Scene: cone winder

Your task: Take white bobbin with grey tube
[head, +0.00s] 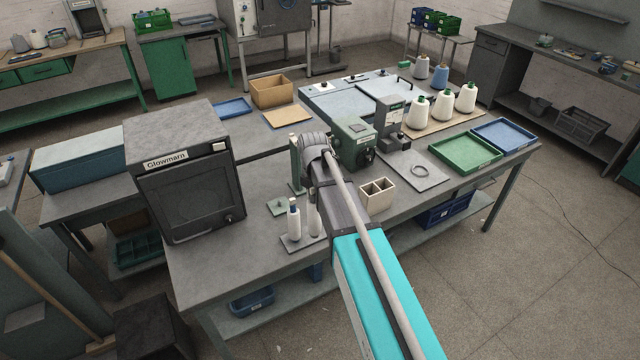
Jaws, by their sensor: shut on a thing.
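Two slim white bobbins stand upright on a small grey plate (301,243) near the front of the bench. The left white bobbin (294,222) has a dark blue tube tip. The right white bobbin (313,221) is partly covered by my arm, and its tube colour cannot be made out. My arm reaches up from the bottom right across the bench, with its wrist behind these bobbins in the picture. My gripper is hidden behind the arm, so neither its fingers nor anything in them shows.
A dark box machine (188,190) stands left of the bobbins. A green winder unit (353,145) and a cream divided box (377,194) are right of my arm. Several white cones (443,104) stand farther back, beside green (463,167) and blue trays (505,148).

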